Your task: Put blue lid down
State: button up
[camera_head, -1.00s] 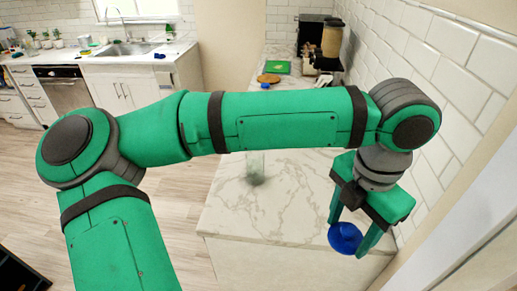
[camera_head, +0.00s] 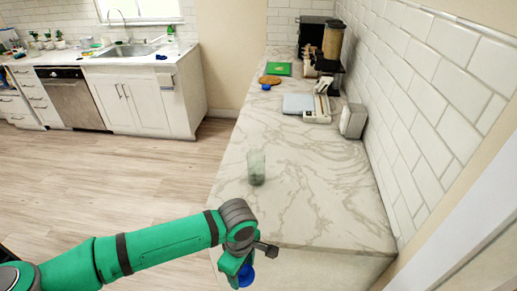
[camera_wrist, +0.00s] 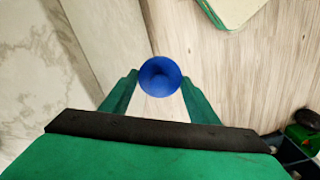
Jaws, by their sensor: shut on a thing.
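The blue lid (camera_head: 246,277) is held by my gripper (camera_head: 238,272) at the bottom of the head view, in front of the counter's near edge. In the wrist view the round blue lid (camera_wrist: 160,76) sits between the two green fingertips of my gripper (camera_wrist: 159,82), which are shut on it. Floor shows behind it there, so it is off to the side of the countertop. A clear glass jar (camera_head: 256,167) stands upright on the marble counter (camera_head: 310,215).
The near and right parts of the countertop are bare. Farther back are a small blue item (camera_head: 266,87), a green board (camera_head: 278,69), a scale-like item (camera_head: 297,104) and a white toaster-like box (camera_head: 353,121). A tiled wall (camera_head: 430,110) bounds the right side.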

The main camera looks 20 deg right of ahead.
jog(key=w+a+f+m, duration=0.3)
jog(key=w+a+f, duration=0.1)
jog(key=f, duration=0.5)
jog(key=w+a+f+m, duration=0.4)
jog(key=a+f, duration=0.3)
jog(key=f, duration=0.2)
jog(key=shift+w, duration=0.4)
